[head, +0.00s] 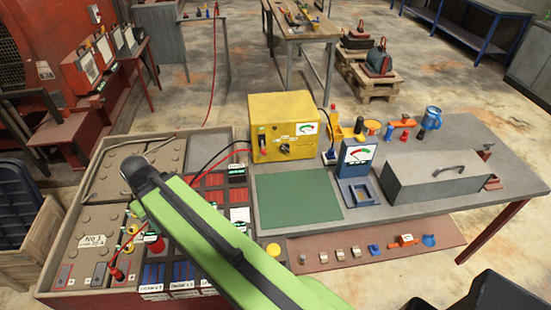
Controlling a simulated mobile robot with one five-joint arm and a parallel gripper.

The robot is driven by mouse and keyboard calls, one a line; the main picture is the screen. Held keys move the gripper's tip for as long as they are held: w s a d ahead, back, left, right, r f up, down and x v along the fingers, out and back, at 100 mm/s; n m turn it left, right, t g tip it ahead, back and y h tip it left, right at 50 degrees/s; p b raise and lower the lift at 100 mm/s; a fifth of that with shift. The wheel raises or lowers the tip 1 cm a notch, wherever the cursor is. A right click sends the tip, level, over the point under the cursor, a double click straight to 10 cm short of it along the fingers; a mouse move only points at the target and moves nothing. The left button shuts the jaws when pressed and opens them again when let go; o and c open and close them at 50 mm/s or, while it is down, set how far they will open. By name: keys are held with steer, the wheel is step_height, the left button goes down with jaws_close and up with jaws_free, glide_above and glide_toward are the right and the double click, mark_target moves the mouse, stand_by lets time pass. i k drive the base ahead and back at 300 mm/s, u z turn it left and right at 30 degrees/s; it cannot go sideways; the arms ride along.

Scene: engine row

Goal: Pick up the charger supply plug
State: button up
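The yellow charger box (284,124) with a dial stands at the back of the grey bench. A thin black lead leaves its upper right side and curves down to a small dark blue and white piece (330,155) just right of the box. This piece seems to be the supply plug, perhaps in a socket; it is too small to tell. My green arm rises from the bottom of the picture toward the left, its black joint over the battery trays. My gripper does not show; it is out of sight beyond or behind the arm.
Batteries in a tray (97,213) stand on the left, with red and black leads. The bench holds a green mat (297,197), a blue meter stand (357,160), a grey toolbox (437,175), a blue mug (432,117) and several small parts. A lower shelf (440,241) runs in front.

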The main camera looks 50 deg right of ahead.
mark_target(329, 155)
steer(key=u, duration=1.9)
steer(key=k, duration=1.9)
steer(key=z, duration=1.1)
steer(key=i, duration=1)
steer(key=u, duration=0.15)
